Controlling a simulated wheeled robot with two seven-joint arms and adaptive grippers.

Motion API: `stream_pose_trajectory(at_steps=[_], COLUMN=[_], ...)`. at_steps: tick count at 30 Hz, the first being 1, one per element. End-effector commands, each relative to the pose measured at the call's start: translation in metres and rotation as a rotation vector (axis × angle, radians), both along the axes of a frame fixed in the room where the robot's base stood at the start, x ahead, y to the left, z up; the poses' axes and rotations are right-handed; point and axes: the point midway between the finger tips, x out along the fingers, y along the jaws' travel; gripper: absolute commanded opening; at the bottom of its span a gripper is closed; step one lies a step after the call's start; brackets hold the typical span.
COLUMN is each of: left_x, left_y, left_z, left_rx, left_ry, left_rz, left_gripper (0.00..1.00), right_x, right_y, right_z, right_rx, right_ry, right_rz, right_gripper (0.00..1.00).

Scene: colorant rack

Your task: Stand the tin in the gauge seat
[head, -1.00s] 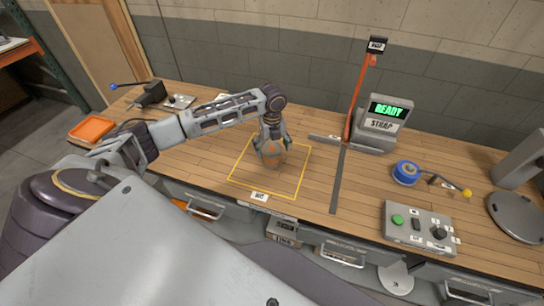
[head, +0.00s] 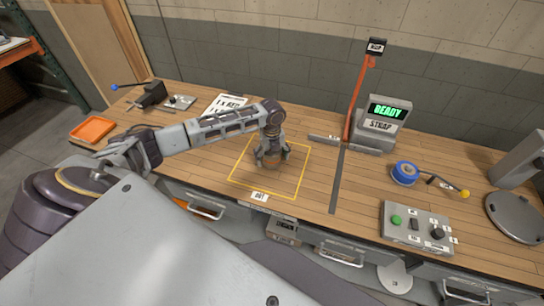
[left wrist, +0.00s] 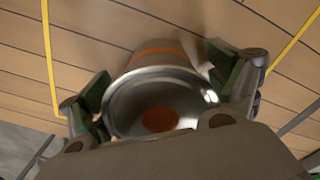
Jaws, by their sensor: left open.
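The tin (left wrist: 160,90) is a shiny metal can with an orange band and a reddish-brown spot on its near end. In the left wrist view it lies between the fingers of my left gripper (left wrist: 165,98), which is open around it. In the head view the left gripper (head: 272,158) is low inside the yellow outlined square and hides most of the tin. I cannot tell whether the pads touch the tin. I cannot identify the gauge seat for certain. My right gripper is not in view.
A grey device (head: 383,125) reading READY and STRAP stands behind the dark rails (head: 338,180), beside a tall orange upright (head: 361,95). An orange tray (head: 92,129) is at far left.

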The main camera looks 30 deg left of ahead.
Motion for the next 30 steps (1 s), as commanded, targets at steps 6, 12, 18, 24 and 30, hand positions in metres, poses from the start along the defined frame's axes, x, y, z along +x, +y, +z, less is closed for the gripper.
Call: stream_pose_trajectory(at_steps=[6, 12, 18, 24, 30], left_x=[0.0001, -0.0001, 0.0, -0.0002, -0.0007], left_y=[0.0001, 0.0001, 0.0001, 0.0001, -0.0001], left_z=[-0.0027, -0.0027, -0.0026, -0.0028, -0.0036], left_rx=[0.001, 0.001, 0.001, 0.001, 0.001], left_ry=[-0.001, -0.001, -0.001, 0.0, 0.002], left_rz=[0.0, 0.0, 0.0, 0.0, -0.001], left_gripper=[0.9, 0.9, 0.77, 0.51, 0.25], right_x=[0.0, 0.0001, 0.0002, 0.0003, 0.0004], right_y=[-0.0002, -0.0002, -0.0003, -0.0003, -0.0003], right_z=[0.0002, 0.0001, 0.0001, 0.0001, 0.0], right_rx=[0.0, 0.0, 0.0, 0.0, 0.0], right_ry=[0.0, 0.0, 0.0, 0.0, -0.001], right_rz=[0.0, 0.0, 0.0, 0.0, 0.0], right_gripper=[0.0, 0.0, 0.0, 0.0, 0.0])
